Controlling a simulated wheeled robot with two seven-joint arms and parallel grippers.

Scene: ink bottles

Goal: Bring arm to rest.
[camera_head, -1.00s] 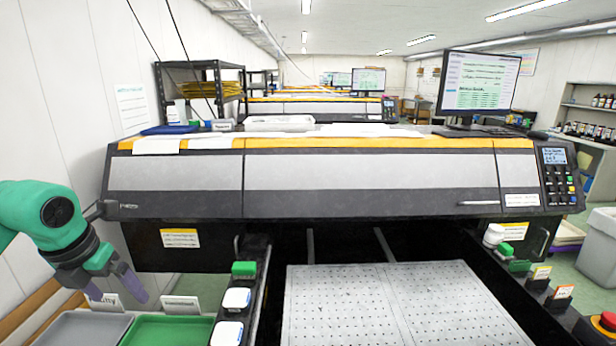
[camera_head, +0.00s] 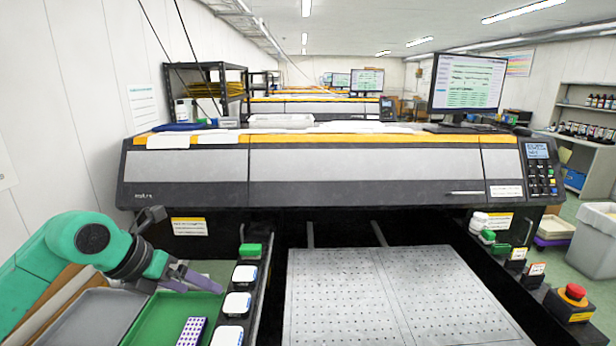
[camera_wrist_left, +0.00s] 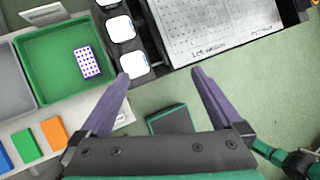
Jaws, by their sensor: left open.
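My left arm comes in from the left in the head view. Its gripper (camera_head: 203,284) has purple fingers and is above the green tray (camera_head: 148,322), beside the row of white-capped bottles (camera_head: 237,303). In the left wrist view, the gripper (camera_wrist_left: 160,75) has its fingers wide apart with nothing between them. The green tray (camera_wrist_left: 45,50) holds a small white block with purple dots (camera_wrist_left: 88,62), which also shows in the head view (camera_head: 191,332). My right gripper is not seen.
A large printer (camera_head: 330,165) spans the middle, with a perforated bed (camera_head: 390,290) in front. A grey tray (camera_head: 90,318) lies left of the green one. A red emergency button (camera_head: 573,292) is at right. Blue, green and orange blocks (camera_wrist_left: 54,132) lie below the trays in the wrist view.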

